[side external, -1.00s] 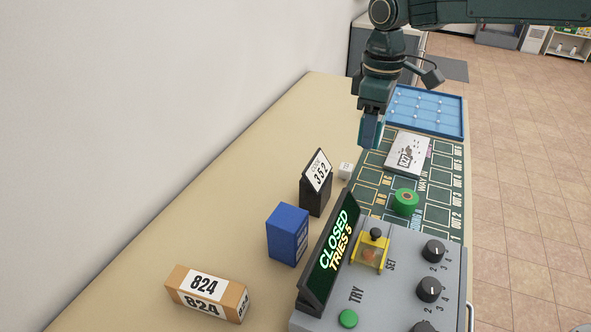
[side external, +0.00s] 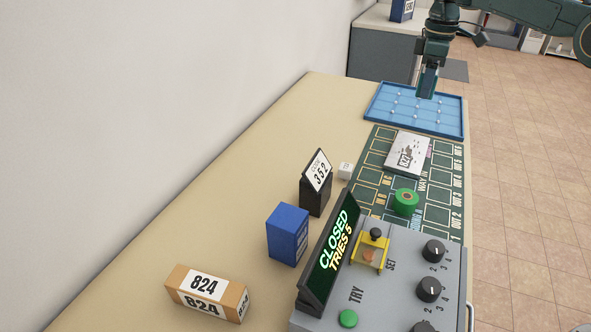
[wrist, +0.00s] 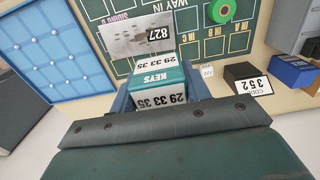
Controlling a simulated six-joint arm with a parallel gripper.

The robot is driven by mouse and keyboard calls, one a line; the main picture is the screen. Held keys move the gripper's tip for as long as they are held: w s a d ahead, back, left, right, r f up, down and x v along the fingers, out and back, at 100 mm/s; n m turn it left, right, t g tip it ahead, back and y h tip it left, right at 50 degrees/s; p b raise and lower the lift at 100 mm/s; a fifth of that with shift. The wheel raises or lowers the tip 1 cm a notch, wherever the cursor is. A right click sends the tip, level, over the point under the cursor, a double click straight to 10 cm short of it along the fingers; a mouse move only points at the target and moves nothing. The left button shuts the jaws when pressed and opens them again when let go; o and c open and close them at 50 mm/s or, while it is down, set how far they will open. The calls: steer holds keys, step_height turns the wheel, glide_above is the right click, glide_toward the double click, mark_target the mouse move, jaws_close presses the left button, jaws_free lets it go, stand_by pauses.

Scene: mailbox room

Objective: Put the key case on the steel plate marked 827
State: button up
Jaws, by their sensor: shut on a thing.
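The key case (wrist: 158,78) is a teal box with white labels reading KEYS and 29 33 35. My gripper (side external: 427,88) is shut on it, with blue fingers on both sides in the wrist view. In the side view the gripper is raised over the blue tray, and the case is hard to tell from the fingers. The steel plate marked 827 (side external: 407,153) lies flat on the green board, nearer the camera than the gripper. The plate also shows just beyond the case in the wrist view (wrist: 125,37). Dark specks show on its surface.
The blue tray (side external: 372,104) with small studs lies behind the green board (side external: 366,173). A green ring (side external: 406,202) sits on the board. The black 352 code stand (side external: 315,190), a blue box (side external: 288,235) and the control panel (side external: 400,285) stand nearer the camera.

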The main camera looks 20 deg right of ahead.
glide_above(406, 162)
step_height(406, 162, down, 16)
steer(key=shift+r, duration=0.1)
stand_by(0.6)
steer(key=shift+f, duration=2.1)
steer(key=shift+f, duration=0.15)
steer(key=o, duration=1)
steer(key=shift+o, duration=0.2)
step_height(406, 162, up, 12)
